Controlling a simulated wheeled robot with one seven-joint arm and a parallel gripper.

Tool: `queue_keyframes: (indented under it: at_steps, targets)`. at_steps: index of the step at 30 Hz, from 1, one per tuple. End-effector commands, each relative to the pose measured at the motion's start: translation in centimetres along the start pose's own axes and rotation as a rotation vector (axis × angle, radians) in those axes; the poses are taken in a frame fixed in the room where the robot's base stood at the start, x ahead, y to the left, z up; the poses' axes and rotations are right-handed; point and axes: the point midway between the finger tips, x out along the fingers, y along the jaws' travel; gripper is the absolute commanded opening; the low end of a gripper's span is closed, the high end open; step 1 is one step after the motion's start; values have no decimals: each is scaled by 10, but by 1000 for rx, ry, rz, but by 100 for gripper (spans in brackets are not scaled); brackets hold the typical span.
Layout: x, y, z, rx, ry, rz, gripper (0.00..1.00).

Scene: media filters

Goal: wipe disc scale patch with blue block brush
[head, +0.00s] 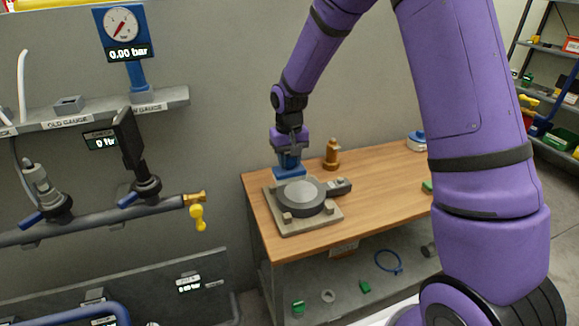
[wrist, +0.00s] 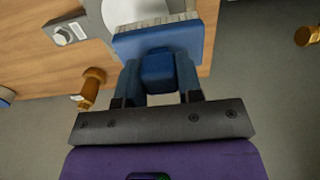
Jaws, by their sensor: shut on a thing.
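My gripper (head: 289,150) is shut on the blue block brush (head: 290,172) over the wooden table. In the wrist view my gripper (wrist: 158,85) has its fingers on both sides of the brush's blue grip, and the brush (wrist: 165,42) shows pale bristles along its far edge. The grey disc (head: 301,194) lies on a square plate on the table, and the brush is at its back left edge. The disc also shows in part in the wrist view (wrist: 105,22). I cannot tell whether the bristles touch the disc. The scale patch cannot be made out.
A brass fitting (head: 331,155) stands behind the disc, and a grey clamp block (head: 339,187) sits at its right. The wooden table (head: 385,175) is mostly clear on the right. Pipes with blue-handled valves and a gauge (head: 122,27) are on the wall at left.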

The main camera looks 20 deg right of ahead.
Motion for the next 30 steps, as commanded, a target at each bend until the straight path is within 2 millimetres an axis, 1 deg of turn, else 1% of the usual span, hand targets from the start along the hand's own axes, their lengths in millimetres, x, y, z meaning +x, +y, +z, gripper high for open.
queue_keyframes:
  at_steps: [3, 9, 30]
  targets:
    - [-12, 0, -1, 0, 3, 0, 0]
    - [-22, 0, -1, 0, 1, 0, 0]
    - [-22, 0, 0, -1, 0, 0, 0]
